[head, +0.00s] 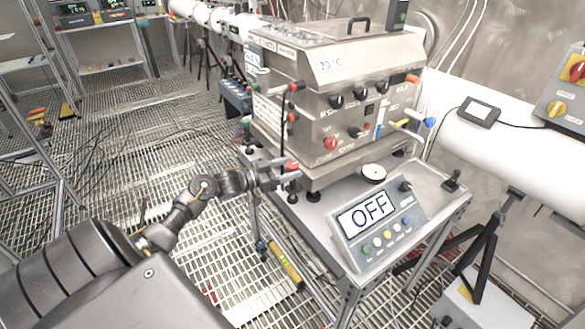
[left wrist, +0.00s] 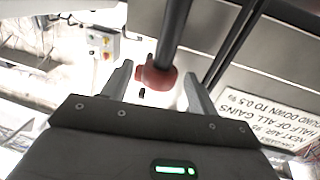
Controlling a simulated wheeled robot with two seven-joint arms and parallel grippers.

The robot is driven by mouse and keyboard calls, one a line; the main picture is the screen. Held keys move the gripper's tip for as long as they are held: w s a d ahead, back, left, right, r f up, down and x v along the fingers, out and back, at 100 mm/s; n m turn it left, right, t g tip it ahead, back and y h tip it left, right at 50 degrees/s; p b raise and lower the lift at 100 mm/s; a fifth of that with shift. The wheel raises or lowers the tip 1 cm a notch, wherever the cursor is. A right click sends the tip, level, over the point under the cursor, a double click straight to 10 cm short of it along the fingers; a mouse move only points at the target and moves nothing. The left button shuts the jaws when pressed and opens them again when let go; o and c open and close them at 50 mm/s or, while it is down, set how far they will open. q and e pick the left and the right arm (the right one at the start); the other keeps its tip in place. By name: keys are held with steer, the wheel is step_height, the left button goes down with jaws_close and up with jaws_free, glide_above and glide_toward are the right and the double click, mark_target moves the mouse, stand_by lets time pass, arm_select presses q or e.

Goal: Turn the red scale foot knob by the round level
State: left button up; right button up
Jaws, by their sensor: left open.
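A red knob (head: 291,166) shows at the near left corner of the steel machine on the cart. In the left wrist view the red knob (left wrist: 157,80) sits on a dark rod, between my two finger tips. My left gripper (head: 277,179) is open around or just short of it; I cannot tell whether either finger touches. A white round disc with a dark rim (head: 373,173), perhaps the round level, lies on the cart top right of the machine's foot. My right gripper is not in view.
The steel cart (head: 310,217) carries the machine (head: 345,85) and a display box reading OFF (head: 370,220). Red-tipped levers stick out above my left gripper. A white pipe (head: 500,150) runs at the right. Open grating floor lies to the left.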

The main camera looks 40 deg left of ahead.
arm_select(q)
steer(key=b+v, duration=0.1)
steer(key=v, duration=0.8)
